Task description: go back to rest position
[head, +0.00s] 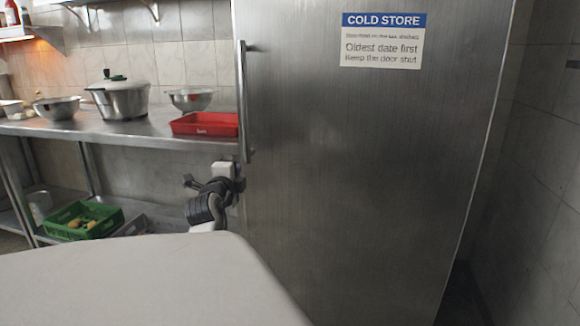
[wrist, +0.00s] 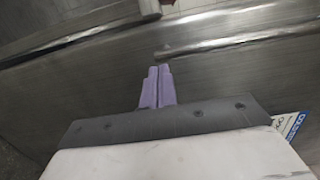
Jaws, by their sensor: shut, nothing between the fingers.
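My gripper (wrist: 158,70) shows in the wrist view with its two purple fingers together and nothing between them. The fingers point towards the handle side of the steel cold store. In the head view, part of my arm (head: 208,200) is beside the lower left edge of the cold store door (head: 360,160), below the upright handle (head: 243,100). The handle also shows as a bar in the wrist view (wrist: 240,43), just beyond the fingertips. I cannot tell whether they touch it. The door looks shut.
A steel counter (head: 70,127) at left holds a lidded pot (head: 120,100), two steel bowls and a red tray (head: 204,123). A green crate (head: 84,219) sits on the shelf below. The tiled wall (head: 540,150) is close to the cold store's right side.

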